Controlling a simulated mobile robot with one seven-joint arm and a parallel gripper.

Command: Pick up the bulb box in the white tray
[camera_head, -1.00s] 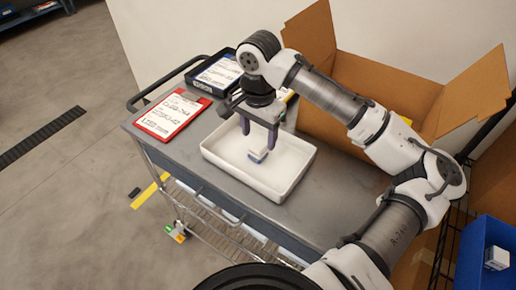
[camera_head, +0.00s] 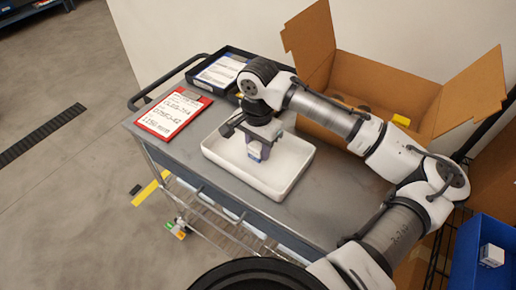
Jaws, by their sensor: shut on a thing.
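The white tray (camera_head: 285,190) lies on the grey cart top. The bulb box (camera_head: 255,151) is a small white and blue box inside the tray. My gripper (camera_head: 258,150) reaches down into the tray and is shut on the bulb box, with its fingers at the box's sides. The fingers hide part of the box. I cannot tell whether the box touches the tray floor.
A red clipboard (camera_head: 173,114) and a dark bin with papers (camera_head: 219,73) lie on the cart (camera_head: 325,205) left of and behind the tray. An open cardboard box (camera_head: 320,40) stands behind. A blue bin (camera_head: 466,255) with a white box (camera_head: 491,255) is at the lower right.

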